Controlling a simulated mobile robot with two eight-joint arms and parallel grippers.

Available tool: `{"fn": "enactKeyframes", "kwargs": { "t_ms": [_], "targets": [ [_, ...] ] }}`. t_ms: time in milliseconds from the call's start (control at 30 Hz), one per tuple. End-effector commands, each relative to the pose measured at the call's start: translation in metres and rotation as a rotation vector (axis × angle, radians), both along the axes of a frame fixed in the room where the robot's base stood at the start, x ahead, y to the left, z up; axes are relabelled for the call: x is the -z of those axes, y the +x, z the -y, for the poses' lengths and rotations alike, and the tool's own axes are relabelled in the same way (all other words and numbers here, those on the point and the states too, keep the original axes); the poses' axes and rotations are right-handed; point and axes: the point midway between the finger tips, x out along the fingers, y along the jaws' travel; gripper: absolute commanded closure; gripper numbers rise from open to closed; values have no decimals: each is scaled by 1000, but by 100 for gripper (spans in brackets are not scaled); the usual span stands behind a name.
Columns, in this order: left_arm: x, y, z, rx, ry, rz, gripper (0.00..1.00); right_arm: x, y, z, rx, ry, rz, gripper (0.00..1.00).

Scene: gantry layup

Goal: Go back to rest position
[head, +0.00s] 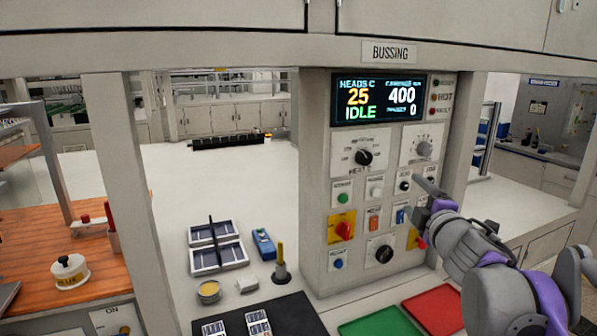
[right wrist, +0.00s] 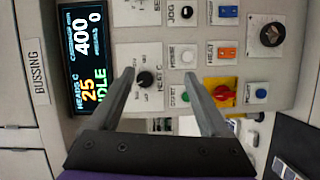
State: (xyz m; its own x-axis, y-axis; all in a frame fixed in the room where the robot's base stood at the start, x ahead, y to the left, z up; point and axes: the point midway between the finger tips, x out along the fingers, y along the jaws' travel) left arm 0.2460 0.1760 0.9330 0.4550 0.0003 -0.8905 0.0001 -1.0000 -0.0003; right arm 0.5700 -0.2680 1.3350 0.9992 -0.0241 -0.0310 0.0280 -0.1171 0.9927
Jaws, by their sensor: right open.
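My right gripper (head: 416,196) is raised in front of the lower right part of the bussing control panel (head: 314,190), its arm coming in from the right. In the right wrist view the two grey fingers (right wrist: 158,74) are spread apart with nothing between them. The panel's knobs and buttons show behind them; I cannot tell the exact gap, but the gripper holds none of them. My left gripper is not in view.
The panel display (head: 378,100) reads 25, 400 and IDLE. A red switch on yellow (head: 343,229) sits below. A green mat (head: 380,326), a red mat (head: 436,309) and a black mat (head: 285,318) lie in front. A divided tray (head: 220,258) stands left; white worktop (head: 200,170) is largely clear.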

Motion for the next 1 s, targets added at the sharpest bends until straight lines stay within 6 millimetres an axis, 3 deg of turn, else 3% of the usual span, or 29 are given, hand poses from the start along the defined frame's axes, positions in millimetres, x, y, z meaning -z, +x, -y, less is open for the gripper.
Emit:
{"fn": "enactKeyframes", "kwargs": {
  "t_ms": [100,267,400,600,800,1000],
  "targets": [
    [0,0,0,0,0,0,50,77,-54,9,216,341,-100,20],
    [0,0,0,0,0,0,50,178,-122,4,423,687,-267,20],
    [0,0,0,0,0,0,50,263,-186,-19,563,926,-438,20],
    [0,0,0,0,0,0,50,356,-271,-62,711,1169,-683,20],
    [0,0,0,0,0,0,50,398,-318,-88,781,1275,-829,20],
    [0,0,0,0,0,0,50,403,-325,-93,793,1290,-853,20]
  ]
}}
